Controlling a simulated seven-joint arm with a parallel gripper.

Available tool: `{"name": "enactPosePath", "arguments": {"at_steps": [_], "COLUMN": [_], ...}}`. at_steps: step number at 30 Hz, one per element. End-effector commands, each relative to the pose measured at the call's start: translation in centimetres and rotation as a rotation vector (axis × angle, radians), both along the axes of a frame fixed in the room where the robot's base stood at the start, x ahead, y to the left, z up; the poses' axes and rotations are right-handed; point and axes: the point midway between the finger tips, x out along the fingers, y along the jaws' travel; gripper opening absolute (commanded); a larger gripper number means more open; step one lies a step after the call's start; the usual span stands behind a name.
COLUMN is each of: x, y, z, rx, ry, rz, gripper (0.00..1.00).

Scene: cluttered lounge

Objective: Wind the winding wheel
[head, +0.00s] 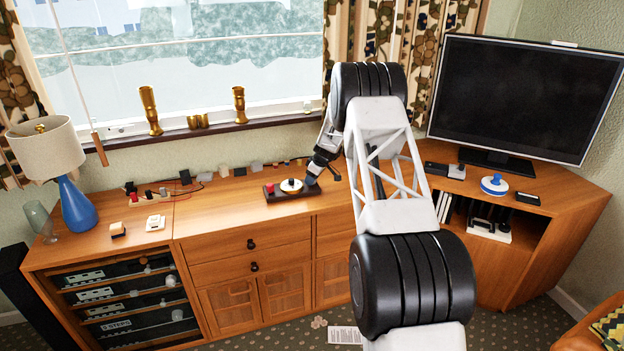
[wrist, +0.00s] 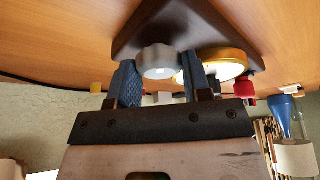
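A small dark wooden base (head: 275,196) stands on the long cabinet, below the window. It carries a white and gold disc (head: 291,185) and a red knob (head: 270,188). In the wrist view the dark base (wrist: 190,25) shows with the gold-rimmed wheel (wrist: 228,57), the red knob (wrist: 243,88) and a grey round knob (wrist: 157,60). My gripper (head: 311,180) is at the right end of the base. In the wrist view its blue fingers (wrist: 160,80) stand on both sides of the grey knob, close against it. The exact contact is partly hidden.
Small switches and blocks (head: 185,177) line the cabinet's back. A blue lamp (head: 75,203) stands at left. A television (head: 525,95), a blue and white round object (head: 494,185) and a black box (head: 527,198) are at right. The cabinet top left of the base is mostly clear.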

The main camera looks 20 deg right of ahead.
Motion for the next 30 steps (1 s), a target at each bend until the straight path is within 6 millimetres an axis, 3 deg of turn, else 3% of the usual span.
{"name": "enactPosePath", "arguments": {"at_steps": [14,30], "x": [-0.03,-0.08], "y": [0.04,0.15], "z": [0.01,0.02], "rx": [0.0,0.0], "ry": [0.0,-0.001], "rz": [-0.059,-0.392], "gripper": [0.21,0.21]}}
